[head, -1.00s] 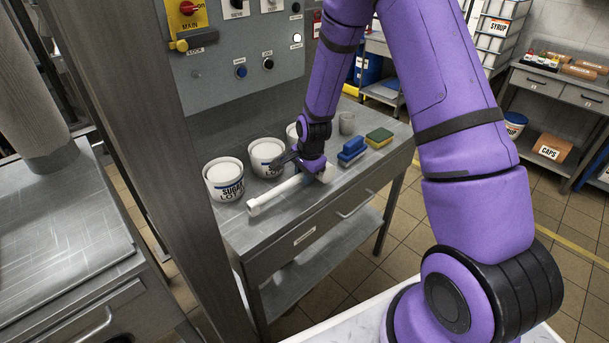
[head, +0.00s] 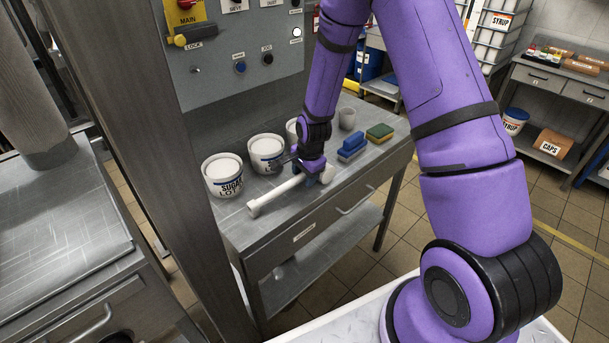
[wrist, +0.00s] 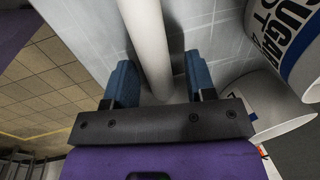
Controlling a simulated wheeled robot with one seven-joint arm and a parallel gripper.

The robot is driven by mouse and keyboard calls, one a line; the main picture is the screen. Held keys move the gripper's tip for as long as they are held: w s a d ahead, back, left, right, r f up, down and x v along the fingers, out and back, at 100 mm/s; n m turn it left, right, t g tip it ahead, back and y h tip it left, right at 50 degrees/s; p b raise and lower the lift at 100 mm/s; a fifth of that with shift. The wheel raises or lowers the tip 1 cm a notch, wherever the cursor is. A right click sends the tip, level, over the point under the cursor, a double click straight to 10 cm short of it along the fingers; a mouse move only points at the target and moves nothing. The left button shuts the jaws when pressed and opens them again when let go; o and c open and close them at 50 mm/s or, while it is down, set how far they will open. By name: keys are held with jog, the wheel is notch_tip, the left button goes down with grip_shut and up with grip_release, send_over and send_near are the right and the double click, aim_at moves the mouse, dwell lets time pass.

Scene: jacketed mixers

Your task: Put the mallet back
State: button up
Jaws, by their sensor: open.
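The mallet (head: 277,196) is white and lies on the steel table, its long handle running from a wider end at the left towards my gripper. My gripper (head: 308,173) is over the right part of the mallet. In the wrist view my gripper (wrist: 160,80) is open, with its two blue fingers apart on either side of the white handle (wrist: 146,35). A gap shows between the handle and each finger. The mallet's right end is partly hidden by my gripper in the head view.
White tubs (head: 223,177), one marked sugar, stand behind the mallet, close to my gripper. A blue block (head: 352,147), a green and yellow sponge (head: 380,133) and a grey cup (head: 347,118) stand to the right. A control panel (head: 240,50) rises behind.

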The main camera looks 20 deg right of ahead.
jog(key=s+r+n+t, duration=0.1)
jog(key=s+r+n, duration=0.45)
jog(key=r, duration=1.05)
jog(key=s+r+n, duration=0.2)
jog(key=s+r, duration=0.6)
jog(key=r, duration=0.7)
jog(key=s+r+n+t, duration=0.1)
jog(key=s+r+n, duration=0.2)
jog(key=s, duration=0.6)
jog(key=s+r+n+t, duration=0.1)
jog(key=s+r+n, duration=0.3)
jog(key=s+r, duration=0.2)
jog(key=s+d, duration=0.1)
jog(key=s, duration=0.1)
jog(key=shift+s+h, duration=0.3)
jog(key=shift+s, duration=0.1)
